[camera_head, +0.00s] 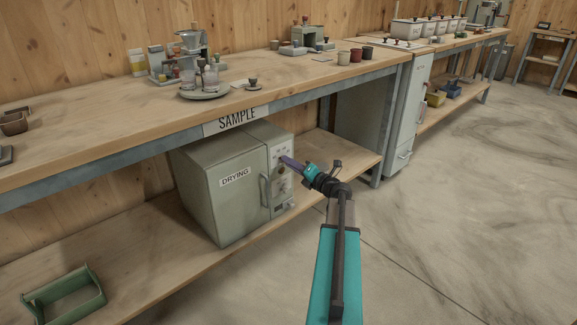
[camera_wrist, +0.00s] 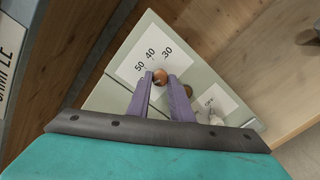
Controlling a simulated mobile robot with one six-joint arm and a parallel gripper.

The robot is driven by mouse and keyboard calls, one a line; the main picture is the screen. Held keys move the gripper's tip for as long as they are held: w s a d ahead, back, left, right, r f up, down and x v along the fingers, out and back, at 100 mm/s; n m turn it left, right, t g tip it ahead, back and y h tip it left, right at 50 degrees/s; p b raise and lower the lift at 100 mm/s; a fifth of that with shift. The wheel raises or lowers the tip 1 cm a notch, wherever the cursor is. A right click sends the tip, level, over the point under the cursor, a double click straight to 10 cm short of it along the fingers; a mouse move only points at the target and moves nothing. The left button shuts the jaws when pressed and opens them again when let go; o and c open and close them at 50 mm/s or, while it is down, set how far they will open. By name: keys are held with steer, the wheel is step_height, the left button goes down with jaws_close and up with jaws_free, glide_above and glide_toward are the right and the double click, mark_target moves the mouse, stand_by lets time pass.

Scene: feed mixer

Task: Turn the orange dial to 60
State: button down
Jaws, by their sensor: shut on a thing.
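The orange dial (camera_wrist: 160,76) is on a white scale plate on the panel of the grey-green box labelled DRYING (camera_head: 225,200). The numbers 50, 40 and 30 show beside it in the wrist view; the rest of the scale is hidden by my fingers. My gripper (camera_wrist: 160,82) has its two purple fingers on either side of the dial, shut on it. In the head view my gripper (camera_head: 286,161) reaches the upper part of the box's control panel and hides the dial. I cannot tell which number the dial points to.
A brownish knob (camera_wrist: 187,90) and a pale knob (camera_wrist: 215,119) are near the orange dial. The box stands on the lower shelf (camera_head: 345,160), under the bench top (camera_head: 120,135). A green tray (camera_head: 62,298) lies at lower left. The floor (camera_head: 440,210) at right is clear.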

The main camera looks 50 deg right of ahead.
steer(key=c, duration=1.6)
jaws_free()
steer(key=shift+w+a, duration=0.1)
steer(key=s+p, duration=0.1)
steer(key=s, duration=0.3)
steer(key=s+p, duration=0.1)
steer(key=s, duration=0.4)
steer(key=s+a+p, duration=0.1)
steer(key=s, duration=0.4)
